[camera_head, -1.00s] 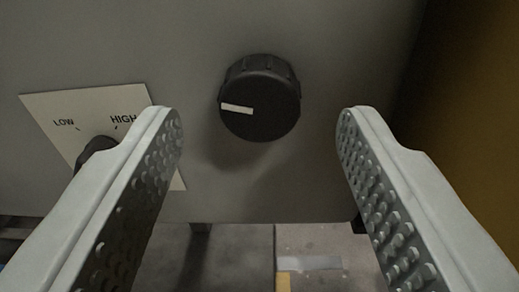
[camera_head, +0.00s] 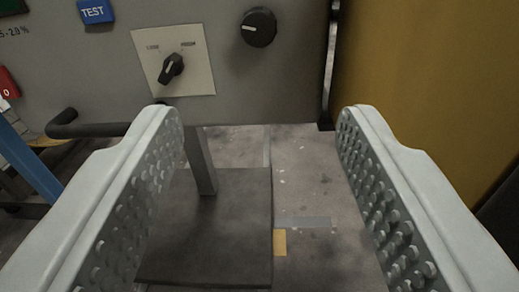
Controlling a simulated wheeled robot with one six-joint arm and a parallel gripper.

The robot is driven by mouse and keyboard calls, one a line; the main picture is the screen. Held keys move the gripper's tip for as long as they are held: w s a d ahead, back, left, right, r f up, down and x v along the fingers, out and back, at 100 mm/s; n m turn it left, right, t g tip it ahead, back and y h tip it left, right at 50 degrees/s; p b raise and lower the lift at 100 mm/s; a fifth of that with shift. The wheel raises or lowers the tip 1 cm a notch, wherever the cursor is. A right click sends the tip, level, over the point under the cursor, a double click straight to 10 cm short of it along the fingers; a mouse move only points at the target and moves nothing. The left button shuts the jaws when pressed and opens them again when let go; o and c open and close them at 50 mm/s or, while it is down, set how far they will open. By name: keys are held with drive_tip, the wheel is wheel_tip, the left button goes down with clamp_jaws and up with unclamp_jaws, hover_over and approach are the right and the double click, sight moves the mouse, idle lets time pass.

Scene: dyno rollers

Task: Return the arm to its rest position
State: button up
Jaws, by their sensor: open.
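My gripper (camera_head: 260,125) is open and empty, its two pale fingers with studded inner faces wide apart. Nothing is between the fingers but the view of the floor and the grey panel (camera_head: 270,85) beyond. The black round knob (camera_head: 258,27) with a white mark is on the panel at the top, clear of the fingers. A smaller black selector knob (camera_head: 172,68) sits on a pale plate (camera_head: 203,75) to its left, also apart from the gripper. The rest of my arm is not in view.
A blue TEST button (camera_head: 95,11) and a red switch (camera_head: 8,84) are at the left. A dark bar handle (camera_head: 95,130) sticks out below the panel. A post (camera_head: 200,165) stands on a dark base plate (camera_head: 225,235). A yellow-brown wall (camera_head: 420,80) is at the right.

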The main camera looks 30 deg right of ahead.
idle(0.4)
drive_tip(key=s+a+r+n+t+y, duration=0.1)
drive_tip(key=s+a+r+y, duration=0.2)
drive_tip(key=r, duration=0.6)
drive_tip(key=s+a+r+n+t+y, duration=0.1)
drive_tip(key=s+a+r, duration=0.25)
drive_tip(key=r, duration=0.55)
drive_tip(key=s+a+r+n+y, duration=0.1)
drive_tip(key=s+a+r+y, duration=0.25)
drive_tip(key=r, duration=0.55)
drive_tip(key=s+a+r+n, duration=0.1)
drive_tip(key=s+a+r, duration=0.1)
drive_tip(key=s+r, duration=0.2)
drive_tip(key=s+a+r+n+y, duration=0.1)
drive_tip(key=s+r, duration=0.4)
drive_tip(key=s, duration=0.6)
drive_tip(key=s+a+r+n+y, duration=0.1)
drive_tip(key=s+a+r+n, duration=0.1)
drive_tip(key=s+r, duration=0.3)
drive_tip(key=s, duration=0.3)
drive_tip(key=shift+s+a+r, duration=0.15)
drive_tip(key=shift+s+a, duration=0.05)
drive_tip(key=shift+a, duration=0.1)
